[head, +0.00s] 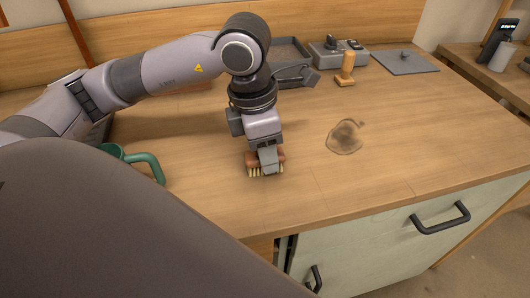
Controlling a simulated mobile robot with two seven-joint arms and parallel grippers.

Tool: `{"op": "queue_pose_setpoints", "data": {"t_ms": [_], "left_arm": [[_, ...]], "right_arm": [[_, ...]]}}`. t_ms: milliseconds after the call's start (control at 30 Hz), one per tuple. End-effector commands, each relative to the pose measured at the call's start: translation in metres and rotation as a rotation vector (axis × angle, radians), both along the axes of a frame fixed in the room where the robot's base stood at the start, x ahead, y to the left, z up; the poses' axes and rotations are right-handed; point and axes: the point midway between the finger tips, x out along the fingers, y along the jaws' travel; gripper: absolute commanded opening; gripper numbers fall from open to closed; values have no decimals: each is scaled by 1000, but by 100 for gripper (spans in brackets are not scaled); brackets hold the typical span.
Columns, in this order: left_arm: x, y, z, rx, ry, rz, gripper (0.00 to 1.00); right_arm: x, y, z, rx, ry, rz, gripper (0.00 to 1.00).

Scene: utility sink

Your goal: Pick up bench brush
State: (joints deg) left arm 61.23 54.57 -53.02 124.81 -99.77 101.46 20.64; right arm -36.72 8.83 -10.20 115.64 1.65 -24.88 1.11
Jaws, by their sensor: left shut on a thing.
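The bench brush (252,171) is at the middle of the wooden worktop, toward its front edge. Its reddish-brown wooden body and pale bristles show below and beside my left gripper (267,160). The bristles point down, at or very near the worktop; I cannot tell whether they touch it. My left gripper points straight down and is shut on the brush's body, hiding much of it. My right gripper is not in view.
A brown stain (344,137) marks the worktop right of the brush. Behind are a grey tray (288,50), a wooden-handled tool (346,68), a grey control box (327,54) and a flat grey plate (404,62).

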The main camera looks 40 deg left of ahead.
Motion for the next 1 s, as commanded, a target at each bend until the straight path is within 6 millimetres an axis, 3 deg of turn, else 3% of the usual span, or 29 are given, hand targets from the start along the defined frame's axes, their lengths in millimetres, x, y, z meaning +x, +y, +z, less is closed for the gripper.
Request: {"op": "queue_pose_setpoints", "data": {"t_ms": [167, 367, 467, 700, 1000], "left_arm": [[0, 0, 4, 1, 1, 0, 6], [1, 0, 29, 0, -4, -1, 6], [1, -1, 53, -2, -5, -1, 6], [1, 0, 130, 0, -6, 0, 6], [0, 0, 182, 1, -2, 2, 6]], "right_arm": [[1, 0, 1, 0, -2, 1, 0], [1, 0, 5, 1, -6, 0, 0], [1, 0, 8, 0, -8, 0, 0], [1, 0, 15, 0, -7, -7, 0], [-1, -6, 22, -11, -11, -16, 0]]}}
